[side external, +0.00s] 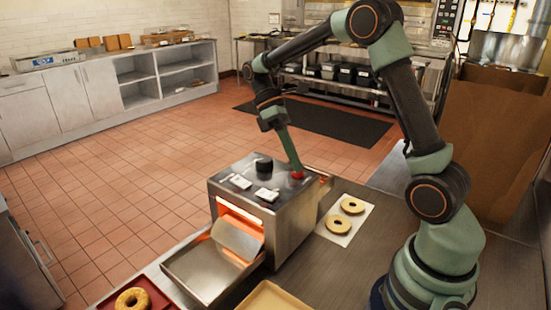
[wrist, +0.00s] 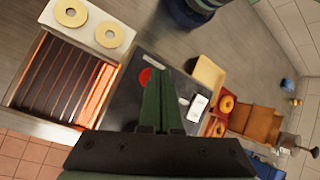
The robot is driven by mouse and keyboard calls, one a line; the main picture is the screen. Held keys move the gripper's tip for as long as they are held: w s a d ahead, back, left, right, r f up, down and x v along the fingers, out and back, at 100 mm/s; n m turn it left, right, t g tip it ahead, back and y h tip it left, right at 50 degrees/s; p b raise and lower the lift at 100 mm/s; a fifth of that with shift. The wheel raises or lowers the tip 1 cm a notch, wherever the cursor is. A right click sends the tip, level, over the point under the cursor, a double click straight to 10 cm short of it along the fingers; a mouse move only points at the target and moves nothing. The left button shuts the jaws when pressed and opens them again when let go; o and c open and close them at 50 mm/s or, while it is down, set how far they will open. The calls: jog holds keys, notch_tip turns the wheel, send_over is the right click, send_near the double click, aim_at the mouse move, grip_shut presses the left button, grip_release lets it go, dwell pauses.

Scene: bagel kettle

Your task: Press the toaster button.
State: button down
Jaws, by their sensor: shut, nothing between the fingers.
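The toaster is a boxy steel machine (side external: 290,225) with a dark top (wrist: 118,98), standing on the counter in the side view. Its round red button (side external: 298,175) sits near a top edge, and the wrist view shows it too (wrist: 145,76). My gripper (side external: 298,167) points down with its green fingers together and empty. In the side view the fingertips overlap the button's upper edge. In the wrist view the fingertips (wrist: 158,72) appear just right of the button. I cannot tell whether they touch it.
A black knob (side external: 263,164) and white labels are on the toaster top. Glowing conveyor bars (wrist: 62,80) show at one end. A sloped steel tray (side external: 190,272) is at the front. Two bagel halves (side external: 352,205) lie on white paper beside the toaster. A red tray holds a bagel (side external: 132,299).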

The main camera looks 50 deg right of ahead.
aim_at(294, 172)
jog(key=shift+r, duration=0.15)
jog(key=shift+r, duration=3)
jog(key=s+a+m+t+h, duration=0.1)
jog(key=s+a+m+t, duration=0.3)
jog(key=t, duration=0.8)
jog(key=shift+s+a+f+m+t, duration=0.2)
jog(key=shift+a+m+t, duration=0.35)
jog(key=shift+a, duration=0.7)
